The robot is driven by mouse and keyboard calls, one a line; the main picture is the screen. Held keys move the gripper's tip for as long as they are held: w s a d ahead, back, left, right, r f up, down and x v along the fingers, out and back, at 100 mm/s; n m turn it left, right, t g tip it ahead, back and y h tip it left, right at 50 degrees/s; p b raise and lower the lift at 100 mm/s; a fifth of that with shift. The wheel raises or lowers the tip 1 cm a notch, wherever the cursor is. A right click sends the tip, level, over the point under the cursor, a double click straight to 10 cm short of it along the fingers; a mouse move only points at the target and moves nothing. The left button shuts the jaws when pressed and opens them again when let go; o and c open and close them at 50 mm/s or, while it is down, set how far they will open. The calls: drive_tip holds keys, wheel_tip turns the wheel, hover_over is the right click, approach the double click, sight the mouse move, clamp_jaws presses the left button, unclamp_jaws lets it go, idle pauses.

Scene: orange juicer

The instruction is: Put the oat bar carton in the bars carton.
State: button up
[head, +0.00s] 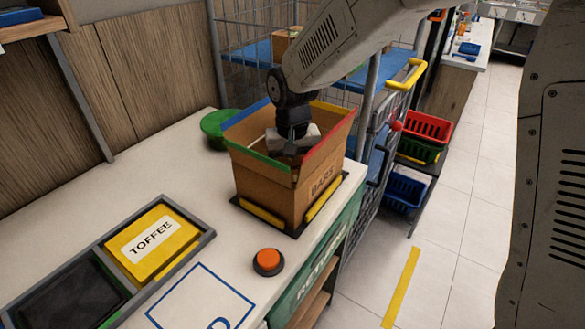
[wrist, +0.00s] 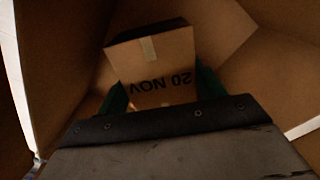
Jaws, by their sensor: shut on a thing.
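The bars carton (head: 265,188) is an open brown box marked "BARS", with coloured top edges, standing on the counter. My gripper (head: 293,143) reaches down through its open top, and the fingers are hidden by the walls in the head view. In the wrist view my gripper (wrist: 161,94) is shut on a small brown carton (wrist: 155,58), which I take to be the oat bar carton. It has a tape strip and "20 NOV" reading upside down. Brown walls of the bars carton (wrist: 275,80) surround it. I cannot tell whether it touches the bottom.
The bars carton stands on a dark base with yellow strips (head: 262,215). An orange button (head: 268,261) is in front. A tray with a yellow "TOFFEE" panel (head: 153,243) lies at left. A green round object (head: 214,128) is behind, and a wire cage (head: 240,45) stands beyond.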

sight(293, 167)
drive_tip(key=o, duration=1.2)
drive_tip(key=shift+f, duration=0.1)
wheel_tip(293, 167, up, 12)
drive_tip(key=shift+r, duration=0.15)
